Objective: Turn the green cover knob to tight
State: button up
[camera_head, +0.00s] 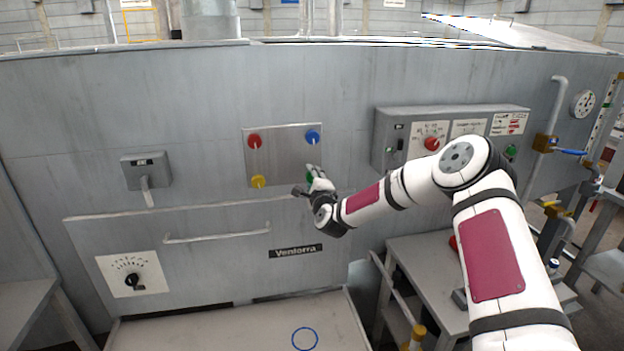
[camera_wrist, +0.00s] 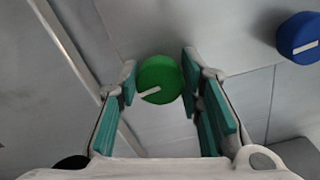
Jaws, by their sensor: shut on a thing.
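The green cover knob (camera_wrist: 160,78) is round with a white pointer line, and sits between my fingertips in the wrist view. Its line runs toward the lower left there. My gripper (camera_wrist: 160,82) is shut on it, with one teal-padded finger at each side. In the head view my gripper (camera_head: 308,185) reaches the lower right corner of a grey panel (camera_head: 285,158), where only a sliver of green (camera_head: 309,176) shows; my fingers hide the rest. No tight mark can be read.
The panel also holds a red knob (camera_head: 254,141), a blue knob (camera_head: 312,136) and a yellow knob (camera_head: 258,181). A control box (camera_head: 384,138) juts out to the right. A bar handle (camera_head: 217,235) lies below left. A side table (camera_head: 420,250) stands below right.

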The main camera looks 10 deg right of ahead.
dwell(0.3)
jog(key=o, duration=1.2)
jog(key=shift+c, duration=0.2)
jog(key=s, duration=1.2)
